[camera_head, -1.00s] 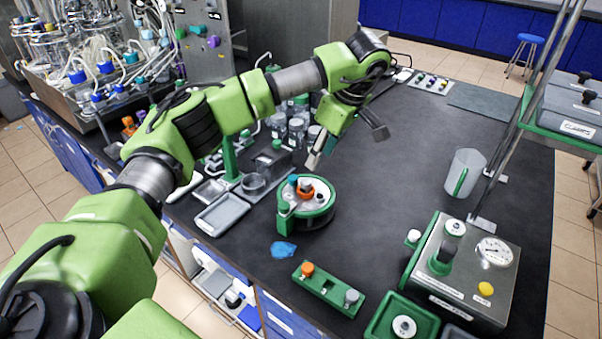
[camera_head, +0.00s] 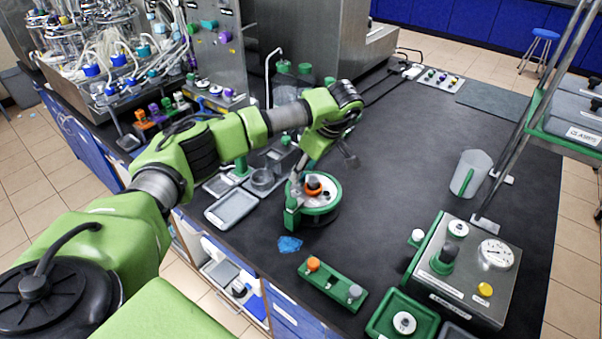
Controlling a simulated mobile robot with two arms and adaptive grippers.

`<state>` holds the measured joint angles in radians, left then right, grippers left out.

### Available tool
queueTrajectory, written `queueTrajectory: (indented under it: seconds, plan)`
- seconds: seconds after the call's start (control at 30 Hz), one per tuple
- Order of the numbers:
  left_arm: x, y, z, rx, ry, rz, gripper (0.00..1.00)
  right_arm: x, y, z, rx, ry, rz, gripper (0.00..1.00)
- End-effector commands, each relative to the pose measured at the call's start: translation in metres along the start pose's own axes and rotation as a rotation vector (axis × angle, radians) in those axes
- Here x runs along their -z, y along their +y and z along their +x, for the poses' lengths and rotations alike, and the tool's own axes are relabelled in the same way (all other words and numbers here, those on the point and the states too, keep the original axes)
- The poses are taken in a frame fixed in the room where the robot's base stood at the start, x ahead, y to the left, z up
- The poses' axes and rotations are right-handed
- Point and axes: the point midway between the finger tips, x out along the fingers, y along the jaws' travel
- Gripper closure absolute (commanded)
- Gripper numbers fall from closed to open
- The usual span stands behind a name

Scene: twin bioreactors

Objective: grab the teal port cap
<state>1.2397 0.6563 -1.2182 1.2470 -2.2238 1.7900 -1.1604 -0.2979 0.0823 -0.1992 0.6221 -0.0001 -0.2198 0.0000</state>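The round green-and-white fixture (camera_head: 318,213) stands on the dark bench with an orange cap (camera_head: 313,184) on top. My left arm reaches in from the left, and its gripper (camera_head: 299,181) points down at the left rear of the fixture's top. I see no teal cap on the fixture; the spot beside the orange cap is covered by the gripper. Whether the fingers are open or touch a cap is too small to tell. My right gripper is not in view.
A grey tray (camera_head: 231,209) lies left of the fixture and a crumpled blue piece (camera_head: 289,245) in front. A green holder (camera_head: 332,285) and a steel gauge box (camera_head: 465,265) stand nearer. A clear jug (camera_head: 467,174) is at right. The bench's middle is clear.

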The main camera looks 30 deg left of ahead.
Motion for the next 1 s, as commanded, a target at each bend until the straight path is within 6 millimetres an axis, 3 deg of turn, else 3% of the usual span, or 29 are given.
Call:
queueTrajectory:
  seconds: [0.13,0.37,0.5,1.0]
  plan:
    - [-0.0001,-0.0003,0.0132,-0.001,-0.001,0.000,0.62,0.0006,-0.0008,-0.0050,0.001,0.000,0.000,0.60]
    - [-0.0006,0.0002,0.0149,-0.003,-0.001,0.000,0.62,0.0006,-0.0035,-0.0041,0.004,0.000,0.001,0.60]
    - [-0.0006,0.0002,0.0148,-0.003,-0.001,-0.001,0.92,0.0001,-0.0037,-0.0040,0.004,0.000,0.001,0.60]
    - [0.0019,0.0008,0.0088,-0.003,0.000,-0.001,0.92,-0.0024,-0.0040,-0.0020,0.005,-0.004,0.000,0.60]
